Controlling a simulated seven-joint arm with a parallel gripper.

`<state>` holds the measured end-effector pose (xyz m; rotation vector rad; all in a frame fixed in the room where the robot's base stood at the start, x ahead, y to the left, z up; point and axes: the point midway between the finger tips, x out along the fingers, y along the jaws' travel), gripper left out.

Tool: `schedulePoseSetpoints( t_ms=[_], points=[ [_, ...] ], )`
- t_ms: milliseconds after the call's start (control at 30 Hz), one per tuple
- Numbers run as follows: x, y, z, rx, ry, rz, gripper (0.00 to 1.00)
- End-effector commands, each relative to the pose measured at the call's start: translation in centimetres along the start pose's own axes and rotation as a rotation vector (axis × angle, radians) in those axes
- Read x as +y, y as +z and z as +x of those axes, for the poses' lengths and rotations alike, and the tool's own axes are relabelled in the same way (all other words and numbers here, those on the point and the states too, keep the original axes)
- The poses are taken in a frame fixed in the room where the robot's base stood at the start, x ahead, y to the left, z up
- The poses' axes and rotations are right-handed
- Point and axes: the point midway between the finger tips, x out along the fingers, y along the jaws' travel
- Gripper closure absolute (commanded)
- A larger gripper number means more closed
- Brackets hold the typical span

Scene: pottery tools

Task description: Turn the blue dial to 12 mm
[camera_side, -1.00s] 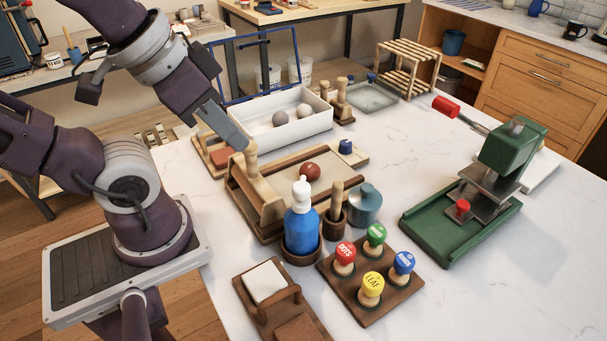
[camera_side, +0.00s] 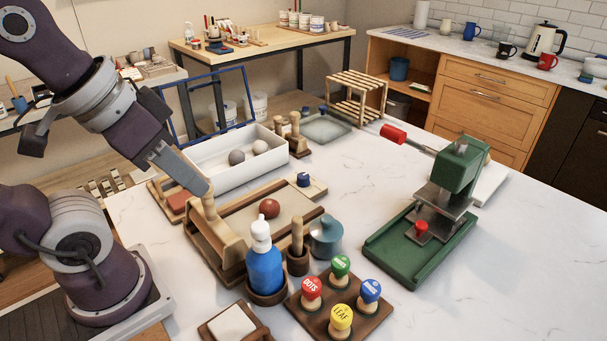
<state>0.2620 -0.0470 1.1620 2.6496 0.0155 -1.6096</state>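The blue dial (camera_side: 304,180) is a small dark blue knob at the far right corner of a wooden slab-rolling board (camera_side: 238,223). Any scale marking on it is too small to read. A pale wooden rolling pin (camera_side: 220,234) lies along the board's left side, with one handle pointing up toward my gripper. A red-brown clay ball (camera_side: 269,208) sits on the board. My gripper (camera_side: 204,188) points down at the rolling pin's far handle, left of the dial and apart from it. Its fingertips overlap the handle in view, so I cannot tell whether they touch or grip it.
A white box (camera_side: 228,172) with two balls stands behind the board. A blue bottle (camera_side: 264,270), teal jar (camera_side: 326,238) and several stamps on a wooden tray (camera_side: 376,321) stand in front. A green press (camera_side: 420,250) is at right. Clear table lies between dial and press.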

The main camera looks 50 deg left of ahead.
Motion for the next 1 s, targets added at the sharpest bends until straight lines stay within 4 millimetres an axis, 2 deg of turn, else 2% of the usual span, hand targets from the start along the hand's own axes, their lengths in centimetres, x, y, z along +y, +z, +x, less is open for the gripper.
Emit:
schedulePoseSetpoints(
  t_ms=[33,67,133,167,200,267,300,433,500,600,767,1000],
  points=[
    [0.0,-1.3,0.1,-0.032,0.021,-0.071,0.71],
    [0.1,-2.4,0.2,-0.059,0.037,-0.140,0.65],
    [-0.3,-6.0,1.2,-0.143,0.065,-0.358,0.51],
    [-0.6,-7.7,2.1,-0.183,0.066,-0.467,0.48],
    [-1.2,-10.0,3.4,-0.233,0.058,-0.612,0.48],
    [-2.3,-13.0,6.1,-0.299,0.020,-0.823,0.48],
    [-3.2,-14.9,8.2,-0.333,-0.019,-0.958,0.48],
    [-6.3,-18.9,15.6,-0.383,-0.192,-1.324,0.48],
    [-7.8,-20.0,19.0,-0.375,-0.284,-1.457,0.48],
    [-9.0,-20.7,22.3,-0.352,-0.375,-1.574,0.48],
    [-9.7,-20.7,24.6,-0.336,-0.424,-1.632,0.48],
    [-9.8,-18.5,28.6,-0.338,-0.424,-1.631,0.48]
  ],
)
